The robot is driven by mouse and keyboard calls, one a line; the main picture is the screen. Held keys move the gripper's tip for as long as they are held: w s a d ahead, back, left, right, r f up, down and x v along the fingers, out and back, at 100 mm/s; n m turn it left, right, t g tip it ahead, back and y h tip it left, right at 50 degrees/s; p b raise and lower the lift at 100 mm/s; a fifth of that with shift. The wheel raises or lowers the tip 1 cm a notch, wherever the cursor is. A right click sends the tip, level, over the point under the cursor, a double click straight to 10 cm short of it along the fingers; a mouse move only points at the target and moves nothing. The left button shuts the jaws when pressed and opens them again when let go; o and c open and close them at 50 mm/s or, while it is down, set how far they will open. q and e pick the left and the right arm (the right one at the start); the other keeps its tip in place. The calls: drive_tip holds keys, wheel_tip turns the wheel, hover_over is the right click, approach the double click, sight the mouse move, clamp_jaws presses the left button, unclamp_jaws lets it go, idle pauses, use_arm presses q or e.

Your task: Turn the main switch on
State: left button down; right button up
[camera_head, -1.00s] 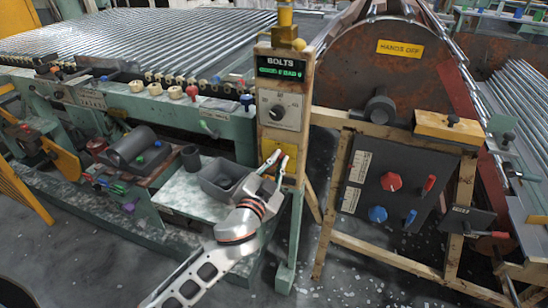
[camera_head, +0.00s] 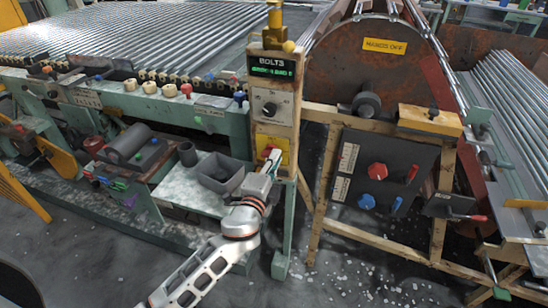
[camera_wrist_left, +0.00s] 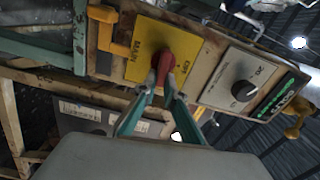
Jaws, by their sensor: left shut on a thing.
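The main switch is a red handle (camera_wrist_left: 166,64) on a yellow plate (camera_wrist_left: 147,38) marked MAIN in the left wrist view. In the head view, the yellow plate (camera_head: 284,145) sits low on the upright control post, under a grey dial panel. My left gripper (camera_wrist_left: 158,84) is shut on the red handle, with one finger on each side of it. In the head view, the left gripper (camera_head: 271,160) reaches the plate from the front and hides part of it. My right gripper is not in view.
A grey dial panel (camera_head: 279,108) and a green-lit BOLTS display (camera_head: 272,71) sit above the switch. A grey open bin (camera_head: 220,176) stands on the bench left of my gripper. A dark panel with red and blue knobs (camera_head: 385,172) is to the right.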

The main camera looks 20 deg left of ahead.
use_arm(q)
drive_tip(key=shift+f+m, duration=0.15)
drive_tip(key=shift+m, duration=0.35)
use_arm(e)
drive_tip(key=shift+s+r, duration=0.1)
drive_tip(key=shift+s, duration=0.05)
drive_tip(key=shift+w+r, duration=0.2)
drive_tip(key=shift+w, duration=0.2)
use_arm(q)
drive_tip(key=c, duration=2.1)
unclamp_jaws()
drive_tip(key=shift+c, duration=0.2)
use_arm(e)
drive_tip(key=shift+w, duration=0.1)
use_arm(q)
drive_tip(key=s, duration=1.2)
drive_tip(key=shift+a, duration=0.15)
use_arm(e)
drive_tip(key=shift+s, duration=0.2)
